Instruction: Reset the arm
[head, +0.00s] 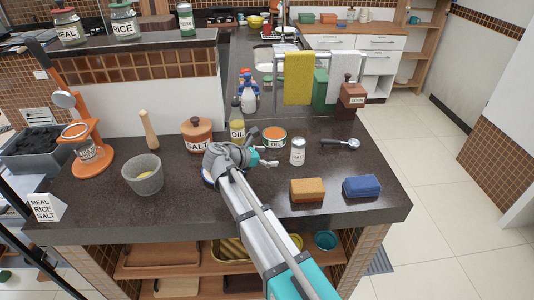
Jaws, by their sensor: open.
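My arm reaches up from the bottom of the head view over the dark countertop (110,215). My gripper (270,156) is over the middle of the counter, pointing right, open, with nothing seen between its fingers. The white salt shaker (298,152) stands upright just right of it, apart as far as I can tell. A round orange-rimmed tin (274,138) labelled OIL sits just behind it. The oil bottle (237,130) and the lidded salt pot (197,136) stand behind and left of my wrist. My arm hides part of the counter's front edge.
A stone mortar (143,176), wooden pestle (149,130) and orange stand (92,145) are at left. An orange sponge block (308,190), blue block (361,186) and scoop (341,142) are at right. A towel rail with a yellow towel (299,78) rises behind.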

